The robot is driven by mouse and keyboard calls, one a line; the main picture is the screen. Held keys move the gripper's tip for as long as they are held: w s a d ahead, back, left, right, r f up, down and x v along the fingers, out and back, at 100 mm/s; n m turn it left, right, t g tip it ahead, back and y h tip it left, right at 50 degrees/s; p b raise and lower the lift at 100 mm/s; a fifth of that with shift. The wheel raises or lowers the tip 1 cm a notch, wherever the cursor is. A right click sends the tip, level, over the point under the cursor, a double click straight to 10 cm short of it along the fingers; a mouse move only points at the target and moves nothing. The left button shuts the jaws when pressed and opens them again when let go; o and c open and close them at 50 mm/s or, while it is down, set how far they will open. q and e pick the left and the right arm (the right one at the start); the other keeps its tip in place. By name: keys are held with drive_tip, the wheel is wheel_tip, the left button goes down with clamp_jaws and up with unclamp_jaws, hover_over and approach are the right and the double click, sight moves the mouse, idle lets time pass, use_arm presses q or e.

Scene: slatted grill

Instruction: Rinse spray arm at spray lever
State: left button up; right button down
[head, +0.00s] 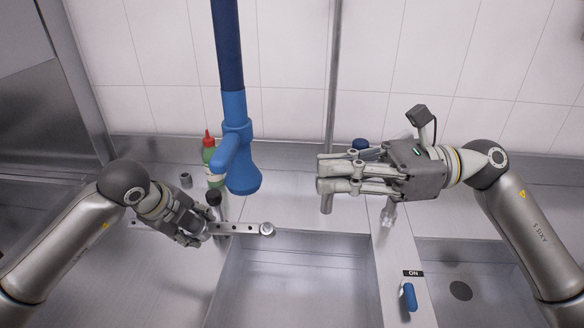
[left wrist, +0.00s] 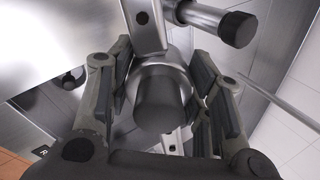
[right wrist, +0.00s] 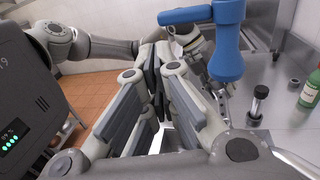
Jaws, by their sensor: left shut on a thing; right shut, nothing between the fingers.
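The spray arm (head: 246,228) is a flat metal bar with holes, lying roughly level over the left rim of the sink. My left gripper (head: 203,231) is shut on its grey round hub (left wrist: 162,103), the fingers on both sides of it. A blue spray head (head: 242,165) hangs from a blue hose behind and above the bar, apart from it. A blue lever (head: 409,296) sits beside an "ON" label on the divider right of the sink. My right gripper (head: 324,182) is shut and empty, right of the spray head and above the back ledge.
The open sink basin (head: 290,275) is empty, with a second basin (head: 475,262) to its right. A black-capped cylinder (head: 213,200) stands close by my left gripper. A green bottle (head: 211,158) with a red cap stands behind it. A metal faucet (head: 388,214) is below my right gripper.

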drive_tip(key=shift+d, duration=1.35)
use_arm(q)
drive_tip(key=shift+a, duration=0.1)
